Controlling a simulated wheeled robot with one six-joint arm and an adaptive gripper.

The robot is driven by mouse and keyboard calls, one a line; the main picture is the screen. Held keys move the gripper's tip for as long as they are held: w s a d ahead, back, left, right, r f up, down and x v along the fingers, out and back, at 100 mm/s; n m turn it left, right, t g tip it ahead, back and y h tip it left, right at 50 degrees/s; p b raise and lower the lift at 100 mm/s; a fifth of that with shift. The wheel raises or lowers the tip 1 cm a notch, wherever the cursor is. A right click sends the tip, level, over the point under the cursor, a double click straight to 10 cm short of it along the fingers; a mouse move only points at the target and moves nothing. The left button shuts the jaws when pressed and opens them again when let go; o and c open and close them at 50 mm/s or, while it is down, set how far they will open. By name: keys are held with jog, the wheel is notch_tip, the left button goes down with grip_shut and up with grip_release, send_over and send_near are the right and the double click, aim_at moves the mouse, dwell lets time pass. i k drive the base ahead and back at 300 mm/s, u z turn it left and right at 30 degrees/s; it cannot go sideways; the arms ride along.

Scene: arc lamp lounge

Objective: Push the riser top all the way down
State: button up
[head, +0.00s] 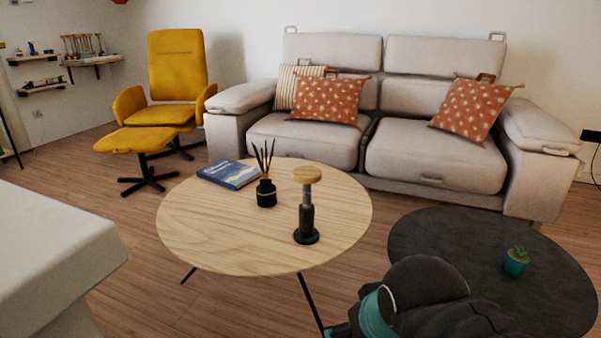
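The riser (307,214) stands upright on the round wooden table (215,235), right of the table's middle. It has a round black base, a black post with a thinner grey section above, and a round pale wooden top (307,174). The top sits raised, with the grey section showing under it. Nothing touches the riser. My arm, dark with a teal ring, shows at the lower right edge, nearer than the riser and apart from it. My gripper is not visible in this view.
A black reed diffuser (266,192) and a blue book (229,174) share the table, left of the riser. A dark round table (450,235) with a teal potted plant (515,262) stands at right. The sofa (433,161) is behind. A pale surface (50,250) fills the lower left.

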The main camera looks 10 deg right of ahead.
aim_at(307, 175)
jog(key=u, duration=1.35)
jog(key=k, duration=0.35)
jog(key=z, duration=1.2)
